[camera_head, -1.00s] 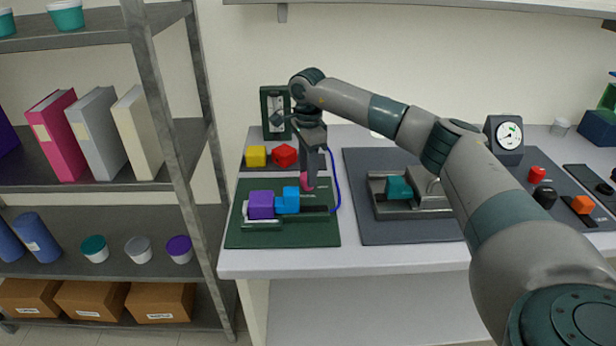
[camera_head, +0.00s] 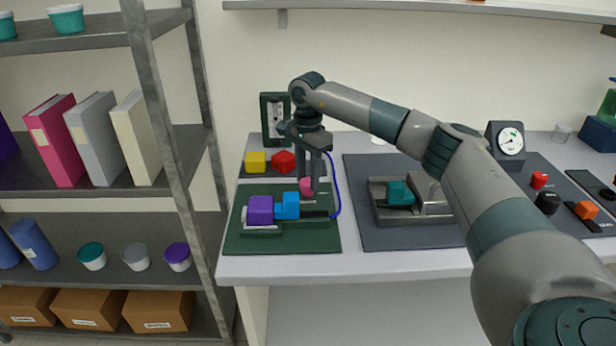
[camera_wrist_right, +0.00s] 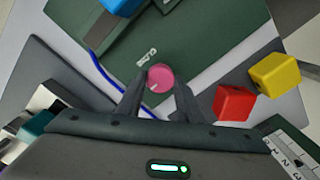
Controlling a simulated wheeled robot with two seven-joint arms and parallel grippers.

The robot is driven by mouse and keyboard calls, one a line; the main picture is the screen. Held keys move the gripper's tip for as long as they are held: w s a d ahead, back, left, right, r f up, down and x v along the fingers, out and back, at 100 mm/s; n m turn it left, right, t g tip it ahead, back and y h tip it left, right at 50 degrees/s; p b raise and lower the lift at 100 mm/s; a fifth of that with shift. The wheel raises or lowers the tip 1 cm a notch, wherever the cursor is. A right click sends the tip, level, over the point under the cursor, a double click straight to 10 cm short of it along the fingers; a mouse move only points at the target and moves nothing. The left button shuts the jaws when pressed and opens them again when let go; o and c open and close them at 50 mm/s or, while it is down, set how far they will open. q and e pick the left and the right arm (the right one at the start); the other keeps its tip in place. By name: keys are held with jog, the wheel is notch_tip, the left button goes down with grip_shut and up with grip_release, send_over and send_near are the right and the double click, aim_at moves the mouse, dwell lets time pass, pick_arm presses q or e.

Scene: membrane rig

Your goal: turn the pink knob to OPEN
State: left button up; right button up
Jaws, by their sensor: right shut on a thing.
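The pink knob (camera_head: 306,187) sits on the dark green plate (camera_head: 240,238), behind the blue block (camera_head: 291,205). In the right wrist view the round pink knob (camera_wrist_right: 160,78) has a small pale mark near its lower left edge. My right gripper (camera_wrist_right: 158,88) is shut on the knob, with one finger on each side. In the head view my right gripper (camera_head: 315,185) points down at the knob and partly covers it. White lettering (camera_wrist_right: 147,56) on the plate beside the knob is too small to read. My left gripper is not in view.
A purple block (camera_head: 260,209) and the blue block stand at the plate's front. Yellow (camera_head: 256,161) and red (camera_head: 283,161) pieces are behind the plate. A blue tube (camera_head: 335,185) curves along its right side. A metal fixture with a teal part (camera_head: 400,193) stands to the right.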

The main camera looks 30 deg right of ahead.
jog(key=o, duration=1.1)
jog(key=shift+c, duration=0.2)
jog(key=shift+r, duration=0.1)
jog(key=shift+r, duration=0.45)
notch_tip(320, 180, up, 7)
jog(key=shift+w+b, duration=0.1)
jog(key=shift+b, duration=0.8)
notch_tip(320, 180, up, 8)
send_over(308, 181)
pick_arm(q)
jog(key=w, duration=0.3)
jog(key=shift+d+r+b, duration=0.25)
jog(key=shift+b, duration=0.15)
pick_arm(e)
jog(key=shift+r, duration=0.75)
jog(key=shift+f, duration=0.1)
